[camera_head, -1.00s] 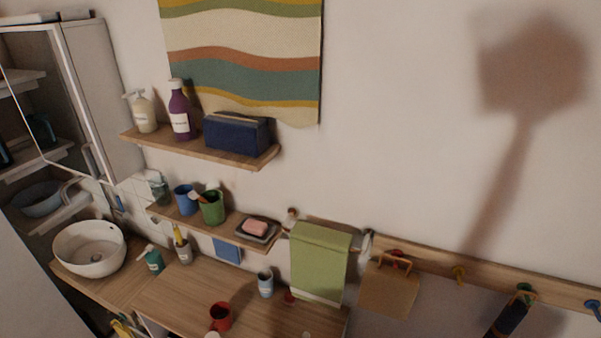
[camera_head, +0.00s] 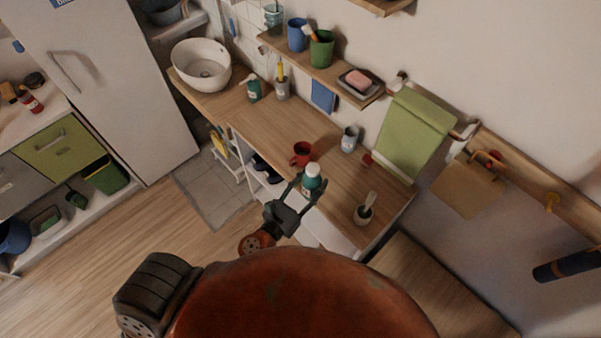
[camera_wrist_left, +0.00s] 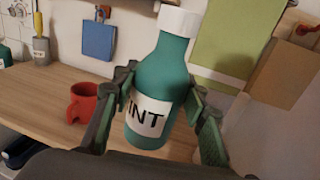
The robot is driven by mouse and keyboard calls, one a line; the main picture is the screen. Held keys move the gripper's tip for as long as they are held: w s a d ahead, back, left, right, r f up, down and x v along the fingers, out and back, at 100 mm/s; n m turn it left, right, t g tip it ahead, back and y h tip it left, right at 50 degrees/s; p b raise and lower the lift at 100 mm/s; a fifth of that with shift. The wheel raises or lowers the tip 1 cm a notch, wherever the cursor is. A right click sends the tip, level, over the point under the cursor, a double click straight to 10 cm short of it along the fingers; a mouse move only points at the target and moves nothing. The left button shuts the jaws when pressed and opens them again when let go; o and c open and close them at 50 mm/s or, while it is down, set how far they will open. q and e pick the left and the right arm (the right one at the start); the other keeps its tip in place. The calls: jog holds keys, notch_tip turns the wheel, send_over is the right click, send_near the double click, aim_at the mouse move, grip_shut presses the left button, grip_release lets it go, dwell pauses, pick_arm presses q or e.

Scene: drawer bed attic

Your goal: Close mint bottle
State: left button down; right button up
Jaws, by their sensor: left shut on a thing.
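The mint bottle (camera_head: 311,183) is teal with a white cap or top (camera_head: 312,169). It is over the front part of the wooden counter. The white top sits on the neck; I cannot tell how tightly. My left gripper (camera_head: 307,188) is shut on the bottle, one finger on each side. I cannot tell whether the bottle's base touches the counter. My right gripper is not in view.
A red mug (camera_head: 301,153) stands close behind the bottle. A green towel (camera_head: 412,135) hangs behind. The counter's left part is mostly clear.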

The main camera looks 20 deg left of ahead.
pick_arm(q)
jog(key=w+d+m+g+h, duration=0.3)
jog(key=d+h, duration=0.4)
jog(key=d, duration=0.4)
jog(key=w+m, duration=0.1)
jog(key=m, duration=0.1)
jog(key=shift+w+r+m+g+h, duration=0.35)
jog(key=shift+w+m+g+h, duration=0.05)
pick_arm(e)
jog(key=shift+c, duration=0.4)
